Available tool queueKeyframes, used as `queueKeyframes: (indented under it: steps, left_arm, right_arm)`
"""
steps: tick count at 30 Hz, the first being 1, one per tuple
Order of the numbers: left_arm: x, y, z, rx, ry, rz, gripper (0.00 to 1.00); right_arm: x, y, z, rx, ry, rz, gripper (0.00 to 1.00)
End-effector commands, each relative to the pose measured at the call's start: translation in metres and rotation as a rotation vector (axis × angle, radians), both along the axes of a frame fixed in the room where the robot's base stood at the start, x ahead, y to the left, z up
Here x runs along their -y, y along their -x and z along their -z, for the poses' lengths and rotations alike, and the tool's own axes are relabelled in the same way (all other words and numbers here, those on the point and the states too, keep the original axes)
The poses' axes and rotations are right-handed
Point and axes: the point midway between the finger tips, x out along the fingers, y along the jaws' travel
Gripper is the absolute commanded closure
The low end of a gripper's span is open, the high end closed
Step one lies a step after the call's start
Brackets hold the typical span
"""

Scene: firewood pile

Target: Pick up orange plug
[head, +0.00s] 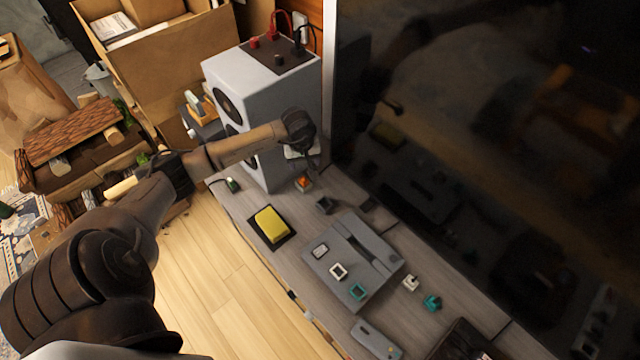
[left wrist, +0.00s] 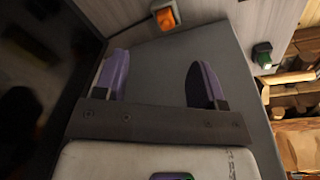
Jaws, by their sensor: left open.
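The orange plug (head: 303,183) lies on the grey wooden shelf just right of the foot of the speaker. It also shows at the top of the left wrist view (left wrist: 165,16), joined to a white part. My left gripper (head: 301,160) is beside the speaker's right side, a little behind and above the plug in the head view. In the left wrist view, its two purple fingers (left wrist: 160,80) are spread apart with nothing between them. The plug is beyond the fingertips and not touched. My right gripper is not in view.
The grey speaker (head: 262,85) stands close to the left gripper. A large dark screen (head: 480,150) rises at right. A green plug (head: 232,185), yellow block (head: 270,224), black plug (head: 325,205) and grey panel (head: 335,272) occupy the shelf. Firewood (head: 75,135) is stacked at left.

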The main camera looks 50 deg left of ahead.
Motion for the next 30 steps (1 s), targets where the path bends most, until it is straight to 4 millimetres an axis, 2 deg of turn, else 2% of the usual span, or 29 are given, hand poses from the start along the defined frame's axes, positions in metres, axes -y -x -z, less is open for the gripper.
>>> queueKeyframes:
  steps: [3, 15, 25, 30]
  left_arm:
    - [-0.012, 0.003, 0.01, -0.031, -0.042, 0.005, 0.36]
    - [-0.021, 0.0, 0.073, -0.036, -0.048, 0.005, 0.36]
    - [-0.024, -0.001, 0.092, -0.037, -0.048, 0.007, 0.36]
    - [-0.028, -0.004, 0.115, -0.035, -0.045, 0.005, 0.36]
  right_arm:
    - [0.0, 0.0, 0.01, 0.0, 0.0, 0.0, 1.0]
    - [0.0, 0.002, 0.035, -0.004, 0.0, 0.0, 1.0]
    - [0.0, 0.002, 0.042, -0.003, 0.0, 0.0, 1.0]
    - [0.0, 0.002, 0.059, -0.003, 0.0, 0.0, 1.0]
